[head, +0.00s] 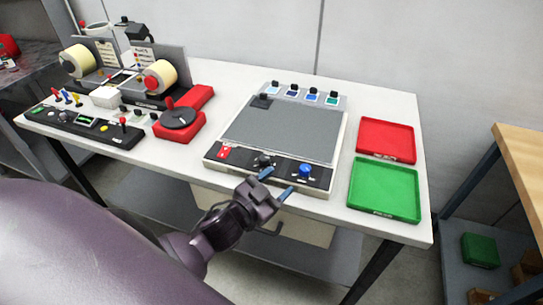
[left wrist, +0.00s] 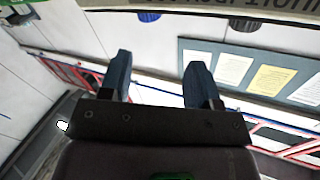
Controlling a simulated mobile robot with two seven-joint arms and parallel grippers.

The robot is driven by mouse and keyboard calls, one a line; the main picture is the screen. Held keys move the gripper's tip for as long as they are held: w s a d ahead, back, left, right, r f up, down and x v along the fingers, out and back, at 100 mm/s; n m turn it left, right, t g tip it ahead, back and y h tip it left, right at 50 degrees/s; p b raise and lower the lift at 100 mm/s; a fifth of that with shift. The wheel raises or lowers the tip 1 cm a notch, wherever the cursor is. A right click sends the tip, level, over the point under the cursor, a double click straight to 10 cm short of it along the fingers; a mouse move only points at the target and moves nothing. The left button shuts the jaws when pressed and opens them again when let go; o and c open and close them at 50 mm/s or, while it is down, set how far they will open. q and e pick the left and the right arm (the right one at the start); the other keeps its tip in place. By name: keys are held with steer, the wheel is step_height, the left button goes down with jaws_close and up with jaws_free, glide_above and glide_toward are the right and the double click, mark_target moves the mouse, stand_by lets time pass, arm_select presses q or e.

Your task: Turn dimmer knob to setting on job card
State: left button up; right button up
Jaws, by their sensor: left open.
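The control strip (head: 240,158) runs along the front of a flat grey panel box (head: 290,128) on the white table. It carries a red switch (head: 224,153), a black knob (head: 263,160) and a blue knob (head: 305,170). I cannot tell which knob is the dimmer or read its setting. My left gripper (head: 276,183) is open and empty at the strip's front edge, just below and between the two knobs. Its two blue fingers also show apart in the left wrist view (left wrist: 160,85). No job card is readable in the head view. My right gripper is not in view.
A red tray (head: 386,141) and a green tray (head: 384,190) lie right of the box. A rewinder with label rolls (head: 160,77) and a black control board (head: 83,123) stand at the left. Several colored swatches (head: 310,97) line the box's back.

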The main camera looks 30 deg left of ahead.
arm_select(q)
steer(key=w+d+r+m+g+h, duration=0.2)
steer(key=d+r+m+h, duration=0.55)
steer(key=m+h, duration=0.2)
steer(key=m+g+y+p, duration=0.4)
steer(key=m+g+y, duration=0.5)
steer(key=g+y, duration=0.55)
glide_toward(264, 157)
steer(key=shift+g+h, duration=0.65)
steer(key=shift+h, duration=0.25)
steer(key=f, duration=0.3)
steer(key=a+f, duration=0.1)
steer(key=f, duration=0.2)
steer(key=w+f, duration=0.1)
steer(key=f, duration=0.2)
steer(key=shift+a+f+p, duration=0.1)
steer(key=shift+a+p, duration=0.15)
steer(key=shift+p, duration=0.1)
steer(key=shift+c, duration=0.3)
steer(key=c, duration=0.9)
steer(key=shift+o, duration=0.2)
